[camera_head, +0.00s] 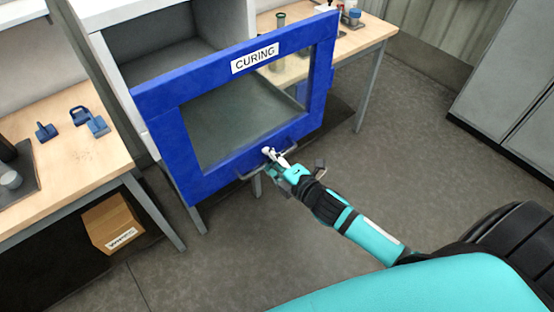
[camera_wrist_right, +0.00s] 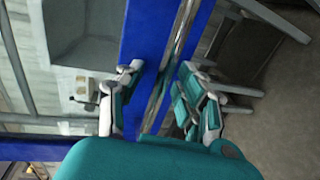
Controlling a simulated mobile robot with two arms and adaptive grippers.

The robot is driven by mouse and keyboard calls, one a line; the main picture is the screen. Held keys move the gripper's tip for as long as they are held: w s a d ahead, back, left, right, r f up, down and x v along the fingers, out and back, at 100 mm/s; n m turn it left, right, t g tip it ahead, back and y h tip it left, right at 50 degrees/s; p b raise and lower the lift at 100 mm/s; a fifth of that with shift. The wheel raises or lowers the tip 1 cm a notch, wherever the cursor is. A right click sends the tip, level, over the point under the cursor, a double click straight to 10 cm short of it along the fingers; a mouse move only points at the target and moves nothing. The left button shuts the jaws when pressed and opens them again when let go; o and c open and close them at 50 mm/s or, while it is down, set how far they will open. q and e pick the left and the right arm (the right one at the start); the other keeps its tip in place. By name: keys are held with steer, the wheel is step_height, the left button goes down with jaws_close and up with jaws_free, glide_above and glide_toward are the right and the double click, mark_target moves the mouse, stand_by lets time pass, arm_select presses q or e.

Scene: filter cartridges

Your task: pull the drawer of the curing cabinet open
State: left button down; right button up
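The curing cabinet (camera_head: 172,55) stands at the upper left of the head view. Its blue front (camera_head: 168,112), with a window and a CURING label, stands out from the cabinet, and the grey interior shows behind its top edge. A metal bar handle (camera_head: 247,177) runs along the front's lower edge. My right gripper (camera_head: 268,153) is at this handle. In the right wrist view the handle (camera_wrist_right: 180,40) passes between the two fingers of the right gripper (camera_wrist_right: 162,70), which are apart, with gaps beside the bar. My left gripper is not in view.
A wooden table (camera_head: 70,165) with blue clamp-like parts (camera_head: 88,122) stands at the left, a cardboard box (camera_head: 112,222) beneath it. Another table (camera_head: 355,38) stands behind the front at the right. Grey cabinets (camera_head: 505,75) are at the far right. Floor between is clear.

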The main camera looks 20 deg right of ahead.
steer(key=v, duration=1.2)
steer(key=shift+f, duration=0.15)
steer(key=s+d+f+m+g+h, duration=0.1)
steer(key=s+d+f+m+g, duration=0.15)
steer(key=f, duration=0.85)
steer(key=s+d+f+m+g+h+b, duration=0.15)
steer(key=s+f+m, duration=0.25)
steer(key=f, duration=0.7)
steer(key=s+d+f+m+g+h, duration=0.1)
steer(key=s+f+m+g, duration=0.25)
steer(key=f, duration=0.75)
steer(key=s+a+f+m+g, duration=0.2)
steer(key=s+f+m+g, duration=0.1)
steer(key=s+f, duration=0.5)
steer(key=s+a+f+m+g, duration=0.3)
steer(key=s+f+m, duration=0.2)
steer(key=s+f, duration=0.4)
steer(key=s, duration=0.5)
steer(key=shift+s+g, duration=0.2)
steer(key=shift+g, duration=0.15)
